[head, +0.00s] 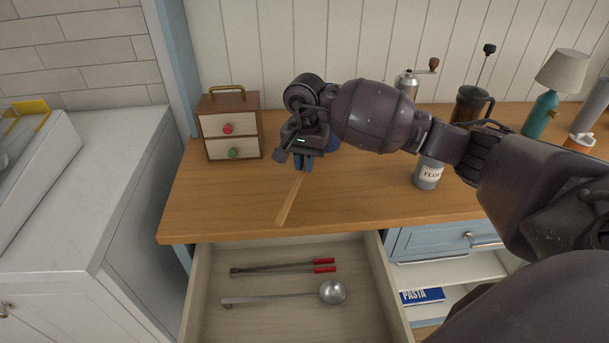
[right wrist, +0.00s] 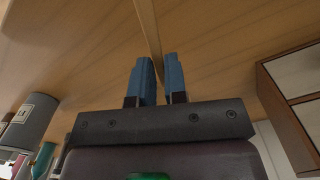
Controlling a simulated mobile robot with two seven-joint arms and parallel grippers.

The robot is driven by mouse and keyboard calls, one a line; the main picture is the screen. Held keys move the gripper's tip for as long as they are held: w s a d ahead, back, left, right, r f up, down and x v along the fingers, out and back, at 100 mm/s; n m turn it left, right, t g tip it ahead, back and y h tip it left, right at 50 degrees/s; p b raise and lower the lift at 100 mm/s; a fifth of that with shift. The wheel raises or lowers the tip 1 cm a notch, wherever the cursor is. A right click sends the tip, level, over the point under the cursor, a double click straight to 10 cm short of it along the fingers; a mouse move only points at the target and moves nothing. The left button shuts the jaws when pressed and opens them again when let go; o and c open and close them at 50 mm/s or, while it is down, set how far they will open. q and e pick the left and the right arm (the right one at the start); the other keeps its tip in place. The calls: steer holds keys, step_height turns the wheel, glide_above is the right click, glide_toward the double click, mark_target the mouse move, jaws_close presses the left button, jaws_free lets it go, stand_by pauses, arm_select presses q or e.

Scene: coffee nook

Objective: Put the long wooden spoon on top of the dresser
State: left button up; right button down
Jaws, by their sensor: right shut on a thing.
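The long wooden spoon (head: 289,202) is a thin pale wooden stick in the head view, over the front left part of the wooden dresser top (head: 210,208). My right gripper (head: 303,166) is shut on the spoon's far end, and the spoon slants down toward the front edge. In the right wrist view the spoon (right wrist: 150,40) runs between the two blue fingers (right wrist: 160,75). I cannot tell whether the spoon touches the top. The far end is hidden by the gripper. My left gripper is not in view.
An open drawer (head: 376,290) below holds tongs (head: 285,268) and a ladle (head: 333,292). A small wooden box (head: 213,105) with two knobs stands left of the gripper. A flour canister (head: 429,172) stands right. The front left top is clear.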

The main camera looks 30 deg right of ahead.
mark_target(305, 184)
steer(key=shift+f, duration=2.1)
steer(key=shift+f, duration=0.2)
steer(key=c, duration=1.1)
jaws_free()
steer(key=shift+c, duration=0.2)
steer(key=shift+r, duration=0.1)
step_height(305, 184, up, 12)
steer(key=shift+d+r, duration=0.1)
